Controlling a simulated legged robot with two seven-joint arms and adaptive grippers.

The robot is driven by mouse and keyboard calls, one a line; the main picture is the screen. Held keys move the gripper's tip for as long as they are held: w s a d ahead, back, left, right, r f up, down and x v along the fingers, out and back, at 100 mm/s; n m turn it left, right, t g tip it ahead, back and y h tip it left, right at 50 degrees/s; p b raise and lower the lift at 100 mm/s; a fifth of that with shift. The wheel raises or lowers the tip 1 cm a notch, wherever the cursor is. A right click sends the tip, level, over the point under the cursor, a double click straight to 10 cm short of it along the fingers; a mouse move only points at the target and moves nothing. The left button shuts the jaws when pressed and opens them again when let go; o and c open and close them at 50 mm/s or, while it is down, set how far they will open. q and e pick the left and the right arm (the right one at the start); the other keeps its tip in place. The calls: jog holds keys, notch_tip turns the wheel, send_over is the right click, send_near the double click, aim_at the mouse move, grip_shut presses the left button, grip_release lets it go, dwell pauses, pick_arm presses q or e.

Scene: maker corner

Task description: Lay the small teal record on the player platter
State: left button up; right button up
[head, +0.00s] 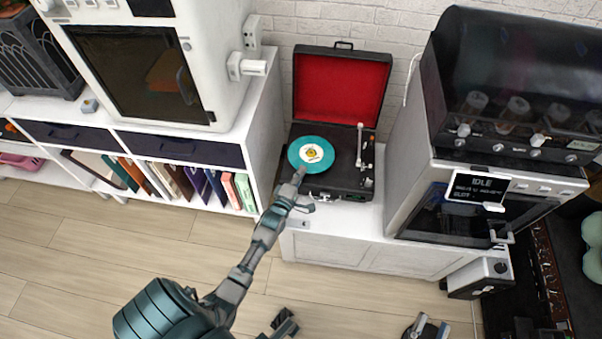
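The small teal record (325,164) has a pale label with a yellow centre. It appears over the left part of the open record player (345,184), covering the platter from view. Its left edge reaches the player's left side; I cannot tell whether it touches the platter. My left gripper (299,180) is at the record's near left edge and looks shut on it. My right gripper (428,327) is low at the bottom edge of the picture, away from the player, with its fingers apart and nothing visible between them.
The player's red-lined lid (341,88) stands open behind, and its tonearm (360,145) is right of the record. A white printer-like machine (160,60) stands left, and a machine with an "IDLE" screen (477,190) stands right. Record sleeves (190,185) fill the shelf below left.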

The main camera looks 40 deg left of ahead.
pick_arm(q)
jog(key=o, duration=0.4)
jog(key=shift+o, duration=0.2)
jog(key=shift+s, duration=0.1)
jog(key=shift+s+d+f, duration=0.1)
jog(key=shift+s+d, duration=0.05)
jog(key=shift+s, duration=0.2)
jog(key=v, duration=1.1)
